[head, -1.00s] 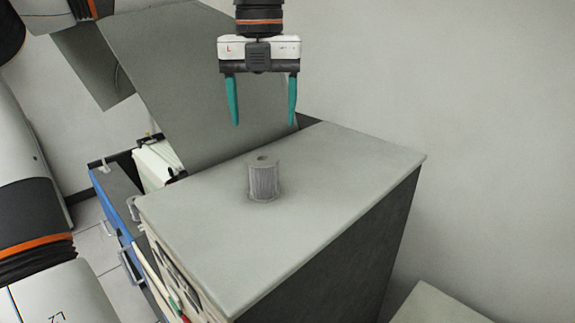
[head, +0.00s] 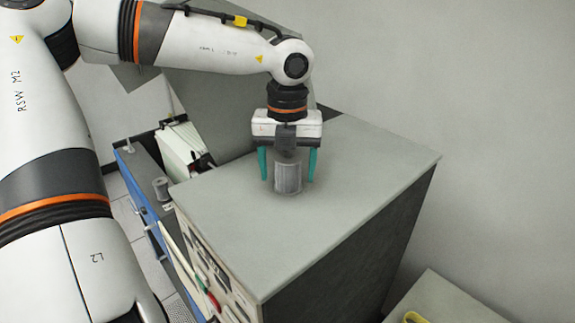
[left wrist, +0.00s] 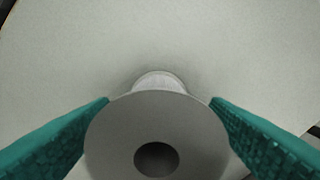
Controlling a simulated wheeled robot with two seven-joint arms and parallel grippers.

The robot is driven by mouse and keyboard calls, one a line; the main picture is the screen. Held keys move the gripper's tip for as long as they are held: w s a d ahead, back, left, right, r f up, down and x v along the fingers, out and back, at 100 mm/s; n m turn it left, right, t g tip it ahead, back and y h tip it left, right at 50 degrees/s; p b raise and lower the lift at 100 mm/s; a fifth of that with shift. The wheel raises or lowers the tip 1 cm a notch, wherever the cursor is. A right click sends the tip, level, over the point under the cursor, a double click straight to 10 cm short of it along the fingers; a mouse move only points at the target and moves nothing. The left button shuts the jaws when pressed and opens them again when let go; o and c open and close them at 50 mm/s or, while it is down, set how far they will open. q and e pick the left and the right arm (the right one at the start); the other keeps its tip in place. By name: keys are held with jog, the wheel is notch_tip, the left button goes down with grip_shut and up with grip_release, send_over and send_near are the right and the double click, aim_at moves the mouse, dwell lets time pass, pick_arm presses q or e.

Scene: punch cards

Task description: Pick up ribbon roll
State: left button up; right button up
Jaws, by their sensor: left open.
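The ribbon roll (head: 288,180) is a small grey cylinder standing upright on the grey top of the cabinet (head: 340,215). My left gripper (head: 287,178) points down over it, open, with one teal finger on each side of the roll. In the left wrist view the roll's round top with its dark centre hole (left wrist: 157,160) lies between the two teal fingers. The upper back part of the roll is partly hidden by the gripper in the head view. My right gripper is not in view.
The cabinet top is clear around the roll. A lower blue-sided unit (head: 142,200) at the left bears another small grey cylinder (head: 161,188) and a white box (head: 184,150). A lower surface with a yellow object (head: 414,318) is at the bottom right.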

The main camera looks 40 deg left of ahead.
pick_arm(q)
jog(key=c, duration=1.1)
jog(key=shift+c, duration=0.2)
